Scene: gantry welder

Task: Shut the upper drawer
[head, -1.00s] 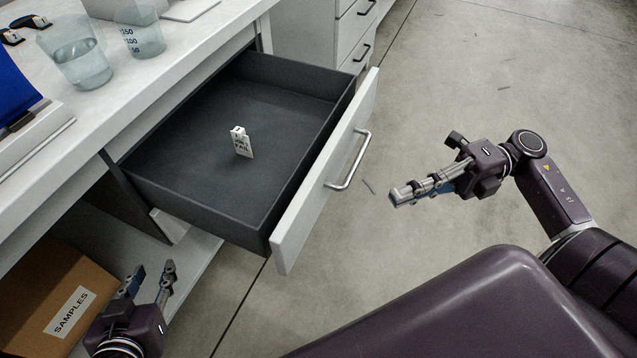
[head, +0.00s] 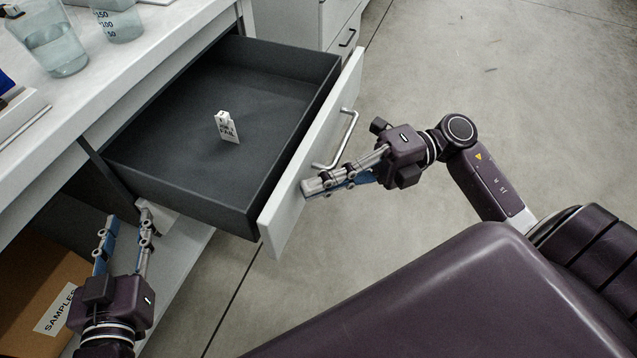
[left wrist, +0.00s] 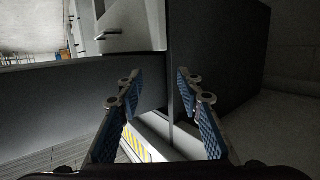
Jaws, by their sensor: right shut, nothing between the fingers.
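The upper drawer (head: 288,190) is pulled well out of the bench, with a dark grey box and a white front. Its metal bar handle (head: 345,143) is on the front's outer face. My left gripper (head: 126,222) is open and empty, below and left of the drawer. In the left wrist view its fingers (left wrist: 161,95) are spread apart.
The white bench top (head: 130,75) holds a glass beaker of liquid (head: 58,50) and a smaller cup (head: 117,24). A cardboard box marked SAMPLES (head: 30,270) sits on the lower shelf. Another drawer unit (head: 340,30) stands behind. The floor at right is clear.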

